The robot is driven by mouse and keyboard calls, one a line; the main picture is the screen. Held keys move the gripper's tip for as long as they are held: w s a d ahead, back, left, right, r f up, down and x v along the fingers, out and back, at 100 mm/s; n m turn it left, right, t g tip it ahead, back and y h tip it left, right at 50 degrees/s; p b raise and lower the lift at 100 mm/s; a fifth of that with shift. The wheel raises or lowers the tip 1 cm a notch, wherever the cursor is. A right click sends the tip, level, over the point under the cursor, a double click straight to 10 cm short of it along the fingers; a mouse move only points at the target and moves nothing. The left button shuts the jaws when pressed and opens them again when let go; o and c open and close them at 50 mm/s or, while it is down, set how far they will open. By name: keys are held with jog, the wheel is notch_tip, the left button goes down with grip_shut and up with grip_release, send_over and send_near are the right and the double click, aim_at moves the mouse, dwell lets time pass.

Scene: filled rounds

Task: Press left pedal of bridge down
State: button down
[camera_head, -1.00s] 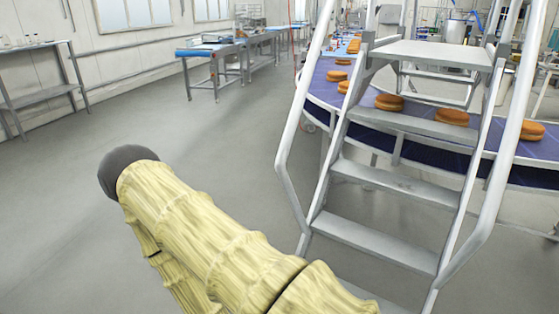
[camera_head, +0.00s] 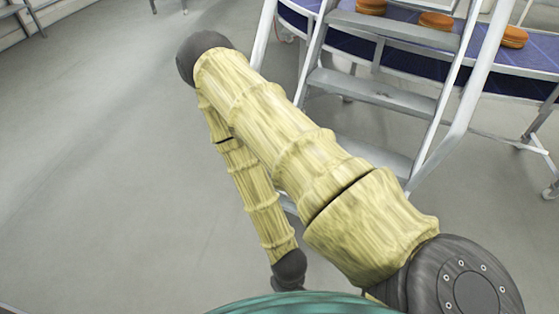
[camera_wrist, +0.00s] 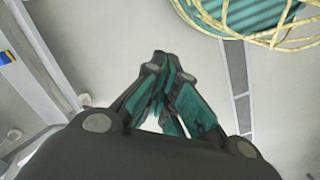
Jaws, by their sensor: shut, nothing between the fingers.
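The metal stair bridge (camera_head: 372,92) stands at upper right in the head view, with its steps and pale side rails showing. No pedal can be made out on it; my arm covers its lower left part. My gripper (camera_wrist: 160,66) shows in the wrist view with its dark and teal fingers closed together and nothing between them. It hangs over grey floor, apart from any surface as far as I can see. In the head view my gripper does not show clearly; my yellow arm fills the middle.
A blue conveyor (camera_head: 400,62) with several orange-brown filled rounds (camera_head: 436,20) runs behind the stairs. The floor (camera_head: 110,150) at left is clear. In the wrist view, a grey beam (camera_wrist: 46,58) crosses at left and a narrower one (camera_wrist: 238,90) at right.

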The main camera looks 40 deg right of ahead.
jog(key=w+d+f+m+t+h+b, duration=0.1)
jog(key=w+d+f+m+h+b, duration=0.3)
jog(key=w+f+b, duration=0.7)
jog(key=w+d+f+m+t+h+b, duration=0.2)
jog(key=w+d+f+b, duration=0.6)
jog(key=w+f+b, duration=0.4)
jog(key=w+d+f+m+t+h+b, duration=0.2)
jog(key=w+d+f+m+h+b, duration=0.3)
jog(key=w+f+b, duration=0.7)
jog(key=w+d+m+b, duration=0.2)
jog(key=w+b, duration=0.6)
jog(key=w, duration=0.5)
jog(key=shift+w+h, duration=0.3)
jog(key=shift+d+f, duration=0.15)
jog(key=shift+f, duration=0.05)
jog(key=shift+b+x, duration=2.4)
jog(key=shift+x, duration=2.55)
jog(key=shift+r, duration=0.1)
